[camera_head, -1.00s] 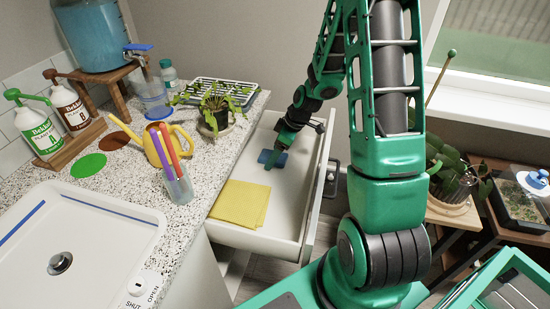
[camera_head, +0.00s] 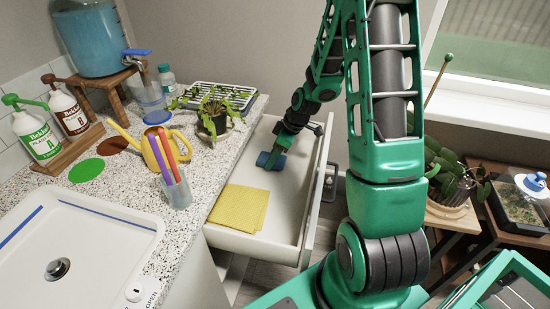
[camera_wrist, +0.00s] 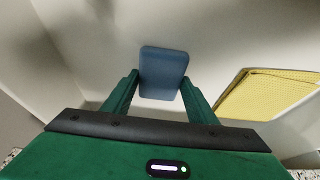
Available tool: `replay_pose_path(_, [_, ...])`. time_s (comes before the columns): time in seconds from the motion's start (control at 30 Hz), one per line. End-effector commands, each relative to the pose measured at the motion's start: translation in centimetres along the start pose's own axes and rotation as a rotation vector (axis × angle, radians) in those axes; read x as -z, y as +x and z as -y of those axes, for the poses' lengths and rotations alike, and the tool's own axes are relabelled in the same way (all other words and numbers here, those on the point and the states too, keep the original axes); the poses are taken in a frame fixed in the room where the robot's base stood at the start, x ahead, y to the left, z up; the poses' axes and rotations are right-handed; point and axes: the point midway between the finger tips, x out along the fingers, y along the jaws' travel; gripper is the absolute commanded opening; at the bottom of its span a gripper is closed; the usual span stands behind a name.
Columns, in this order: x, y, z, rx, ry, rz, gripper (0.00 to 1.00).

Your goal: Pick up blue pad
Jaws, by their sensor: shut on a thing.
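The blue pad (camera_wrist: 164,72) is a small rounded block between the two fingers of my gripper (camera_wrist: 160,88) in the wrist view, with a finger against each side. In the head view the blue pad (camera_head: 266,161) shows at the end of my gripper (camera_head: 277,157), inside the open white drawer (camera_head: 290,215). My gripper is shut on the pad. Whether the pad is clear of the drawer floor is hard to tell.
A yellow cloth (camera_head: 238,207) lies in the drawer nearer the front, and it also shows in the wrist view (camera_wrist: 268,93). The drawer walls surround my gripper. On the counter to the left stand a potted plant (camera_head: 213,118), a yellow watering can (camera_head: 165,145) and a cup of pens (camera_head: 177,190).

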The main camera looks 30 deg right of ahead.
Motion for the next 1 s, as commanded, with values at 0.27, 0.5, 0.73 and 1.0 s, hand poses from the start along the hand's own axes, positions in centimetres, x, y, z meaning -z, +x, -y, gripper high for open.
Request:
replay_pose_path(0.27, [1.9,-4.5,-0.1,-0.006,-0.003,-0.003,0.31])
replay_pose_path(0.5, [4.2,-10.0,-0.1,-0.006,-0.003,-0.003,0.31])
replay_pose_path(0.73, [5.7,-13.9,-0.1,-0.004,-0.001,-0.002,0.31])
replay_pose_path(1.0, [6.5,-16.0,-0.1,-0.002,0.001,0.0,0.31])
